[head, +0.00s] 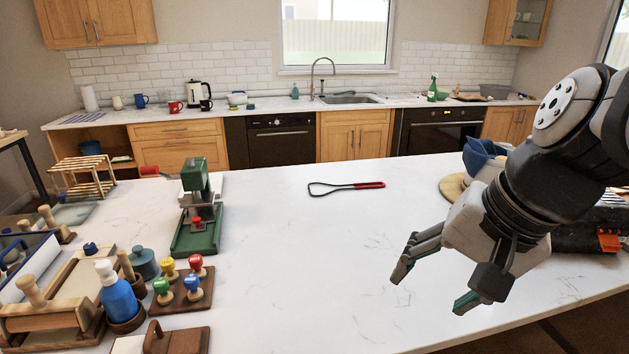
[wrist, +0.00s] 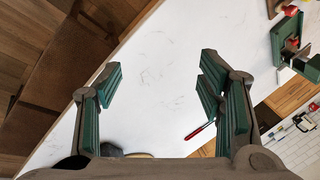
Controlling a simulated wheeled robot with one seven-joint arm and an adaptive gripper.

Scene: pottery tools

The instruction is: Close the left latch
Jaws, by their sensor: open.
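A black case (head: 572,238) lies on the white counter at the right edge of the head view, partly hidden behind my arm. An orange latch (head: 608,241) shows on its front side; I cannot tell whether it is the left one or whether it is open. My gripper (head: 433,287) is open and empty above the counter, to the left of the case, with its fingers pointing down and left. In the wrist view my gripper (wrist: 158,90) has its green-padded fingers wide apart over bare counter. No latch is recognisable there.
A red-handled wire tool (head: 347,187) lies on the white counter (head: 300,270). A green press (head: 196,215), colored stamps (head: 181,284) and a blue bottle (head: 117,293) stand at the left. The counter's middle is clear.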

